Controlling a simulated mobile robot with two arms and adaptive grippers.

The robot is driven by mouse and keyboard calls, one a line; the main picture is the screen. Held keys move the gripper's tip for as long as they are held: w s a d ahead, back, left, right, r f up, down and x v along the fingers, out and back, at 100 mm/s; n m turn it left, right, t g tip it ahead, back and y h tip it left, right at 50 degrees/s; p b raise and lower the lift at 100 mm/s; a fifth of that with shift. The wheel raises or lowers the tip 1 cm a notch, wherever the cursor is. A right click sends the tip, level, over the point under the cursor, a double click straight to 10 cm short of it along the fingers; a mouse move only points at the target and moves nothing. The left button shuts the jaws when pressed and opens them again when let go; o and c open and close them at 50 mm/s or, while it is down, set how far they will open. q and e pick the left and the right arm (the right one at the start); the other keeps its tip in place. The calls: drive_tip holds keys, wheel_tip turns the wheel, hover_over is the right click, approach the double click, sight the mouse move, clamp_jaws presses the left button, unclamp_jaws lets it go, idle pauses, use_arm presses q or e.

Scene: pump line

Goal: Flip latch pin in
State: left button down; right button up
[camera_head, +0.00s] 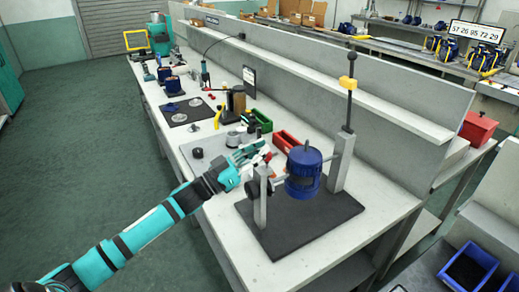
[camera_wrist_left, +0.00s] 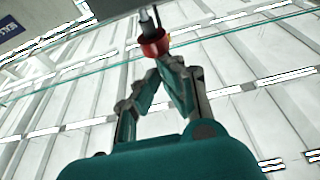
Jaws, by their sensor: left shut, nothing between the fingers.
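The latch fixture stands on a dark base plate (camera_head: 330,228) at the bench's near end. A blue pump body (camera_head: 303,178) hangs between a short grey post (camera_head: 260,205) and a taller post (camera_head: 341,165). My left gripper (camera_head: 258,157) is at the left of the fixture, near the top of the short post. In the left wrist view its fingers (camera_wrist_left: 168,62) are closed together and empty. A small red collar with a grey pin (camera_wrist_left: 153,38) shows just beyond the fingertips. I cannot tell whether they touch it. My right gripper is out of view.
Behind the gripper are a red bin (camera_head: 287,141) and a green bin (camera_head: 262,121). A grey panel (camera_head: 300,80) runs along the bench's back. The floor at left is clear.

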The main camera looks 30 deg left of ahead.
use_arm(q)
wheel_tip(320, 180, down, 2)
drive_tip(key=shift+f+b, duration=0.25)
drive_tip(key=shift+b, duration=0.35)
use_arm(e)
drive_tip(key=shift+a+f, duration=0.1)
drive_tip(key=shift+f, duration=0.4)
use_arm(q)
drive_tip(key=shift+r, duration=0.1)
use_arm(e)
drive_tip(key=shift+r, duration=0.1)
use_arm(q)
wheel_tip(320, 180, up, 5)
drive_tip(key=p, duration=0.4)
drive_tip(key=shift+w, duration=0.1)
drive_tip(key=b+v, duration=0.3)
drive_tip(key=v, duration=0.7)
drive_tip(key=shift+f+h, duration=0.3)
drive_tip(key=shift+f, duration=0.05)
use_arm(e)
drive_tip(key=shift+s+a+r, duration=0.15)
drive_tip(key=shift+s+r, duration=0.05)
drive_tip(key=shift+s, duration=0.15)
